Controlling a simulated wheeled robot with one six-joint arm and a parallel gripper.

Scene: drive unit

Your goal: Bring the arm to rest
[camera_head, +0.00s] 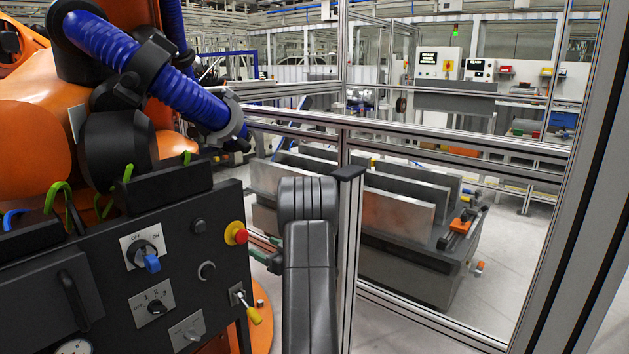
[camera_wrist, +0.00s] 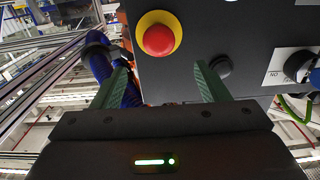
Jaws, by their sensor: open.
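My gripper (camera_wrist: 161,66) shows in the wrist view with its two green fingers spread apart and nothing held between them. It faces a dark control panel (camera_wrist: 185,85) with a red button on a yellow ring (camera_wrist: 158,38). The button appears beyond the fingertips, between them in the picture; I see no contact. A black round button (camera_wrist: 222,66) is by the right fingertip in the picture.
The panel carries a blue OFF/ON knob (camera_head: 150,260), the red button (camera_head: 237,233) and a yellow-tipped lever (camera_head: 250,308). An orange robot (camera_head: 30,150) with a blue hose (camera_head: 120,50) stands behind it. A fence post (camera_head: 350,240) is close right of my arm. Grey plates (camera_head: 400,212) stand beyond the fence.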

